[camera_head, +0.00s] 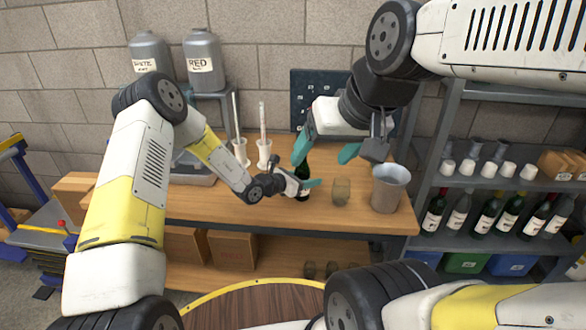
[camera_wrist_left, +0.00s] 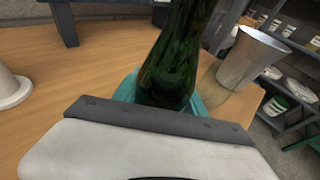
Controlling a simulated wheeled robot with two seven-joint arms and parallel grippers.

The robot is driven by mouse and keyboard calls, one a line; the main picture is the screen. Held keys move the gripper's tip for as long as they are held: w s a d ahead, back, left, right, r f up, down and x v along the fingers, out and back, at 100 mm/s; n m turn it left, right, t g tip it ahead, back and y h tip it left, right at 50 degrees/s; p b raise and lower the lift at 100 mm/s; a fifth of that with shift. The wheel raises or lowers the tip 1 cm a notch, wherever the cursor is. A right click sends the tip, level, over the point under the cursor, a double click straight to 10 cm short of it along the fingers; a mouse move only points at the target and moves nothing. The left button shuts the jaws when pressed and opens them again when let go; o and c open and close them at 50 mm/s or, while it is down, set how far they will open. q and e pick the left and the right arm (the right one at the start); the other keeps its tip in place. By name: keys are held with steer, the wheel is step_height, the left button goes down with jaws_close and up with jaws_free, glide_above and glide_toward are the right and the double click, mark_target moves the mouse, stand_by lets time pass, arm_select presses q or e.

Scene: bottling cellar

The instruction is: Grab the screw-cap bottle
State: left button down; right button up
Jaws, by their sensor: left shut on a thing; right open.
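A dark green bottle (camera_head: 303,171) stands near the front of the wooden bench. My left gripper (camera_head: 305,186) is shut on it, with its teal fingers on either side of the glass. In the left wrist view the bottle (camera_wrist_left: 178,60) fills the space between the fingers (camera_wrist_left: 165,95), and its upper end is out of the picture. I cannot make out its cap. My right gripper (camera_head: 326,153) is open and empty above the bench, its left finger close to the bottle's top in the picture and partly covering it.
A small brownish glass (camera_head: 340,191) and a metal bucket (camera_head: 389,187) stand right of the bottle. White cylinders with rods (camera_head: 264,152) stand behind to the left. Shelves on the right hold several bottles (camera_head: 487,213).

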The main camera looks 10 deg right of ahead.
mark_target(308, 169)
arm_select(q)
steer(key=shift+r, duration=0.2)
step_height(308, 169, up, 3)
steer(key=shift+a+r, duration=0.1)
steer(key=shift+r, duration=0.1)
steer(key=s+a+r, duration=0.1)
steer(key=s+a, duration=0.7)
steer(key=s, duration=0.5)
steer(key=shift+s+a+r, duration=0.15)
stand_by(0.5)
steer(key=shift+s, duration=0.1)
stand_by(1.0)
